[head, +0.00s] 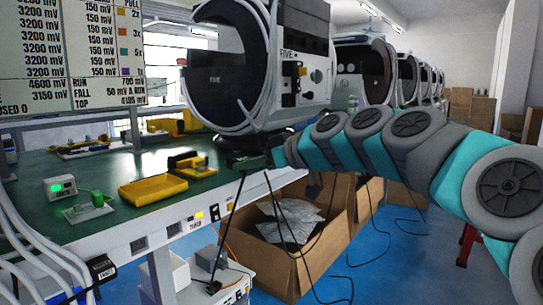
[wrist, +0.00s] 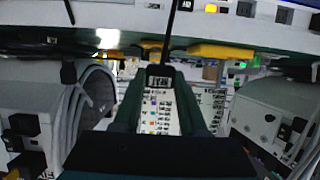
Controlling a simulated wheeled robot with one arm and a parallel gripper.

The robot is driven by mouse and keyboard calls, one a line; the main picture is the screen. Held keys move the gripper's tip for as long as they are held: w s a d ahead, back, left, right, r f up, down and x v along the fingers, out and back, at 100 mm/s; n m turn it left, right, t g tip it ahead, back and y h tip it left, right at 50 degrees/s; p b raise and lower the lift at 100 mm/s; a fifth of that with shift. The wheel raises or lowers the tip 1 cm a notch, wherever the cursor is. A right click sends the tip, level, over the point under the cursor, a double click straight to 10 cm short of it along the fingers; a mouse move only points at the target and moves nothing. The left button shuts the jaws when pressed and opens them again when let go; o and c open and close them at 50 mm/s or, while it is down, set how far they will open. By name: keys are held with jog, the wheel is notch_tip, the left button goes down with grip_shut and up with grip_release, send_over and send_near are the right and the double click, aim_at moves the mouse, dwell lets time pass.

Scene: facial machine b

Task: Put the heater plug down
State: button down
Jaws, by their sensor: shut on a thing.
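My gripper (head: 250,160) is at the right end of the green bench (head: 120,175), in front of the large round white machine (head: 245,65). In the wrist view, my gripper (wrist: 160,78) is shut on a small black plug, the heater plug (wrist: 160,70), with a dark cable running away from it. In the head view, the plug is too dark and small to make out at the gripper. Black cables (head: 268,190) hang below it past the bench edge. I cannot tell whether the plug touches the bench.
A yellow tray (head: 152,191), a yellow-and-black tool (head: 188,163) and a small box with a green light (head: 60,188) are on the bench. A power switch panel (head: 190,223) is on its front edge. An open cardboard box (head: 300,245) stands below on the blue floor.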

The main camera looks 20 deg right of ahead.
jog(key=w+d, duration=0.1)
jog(key=w, duration=0.4)
jog(key=w+f, duration=0.1)
jog(key=w, duration=0.4)
jog(key=w+d, duration=0.1)
jog(key=w, duration=0.4)
jog(key=shift+w+d+f, duration=0.15)
jog(key=shift+w+d, duration=0.2)
jog(key=shift+w, duration=0.05)
jog(key=shift+f, duration=1.7)
jog(key=shift+f, duration=0.2)
jog(key=shift+c, duration=2.3)
grip_release()
jog(key=shift+r, duration=0.1)
jog(key=shift+r, duration=0.15)
jog(key=v, duration=1.2)
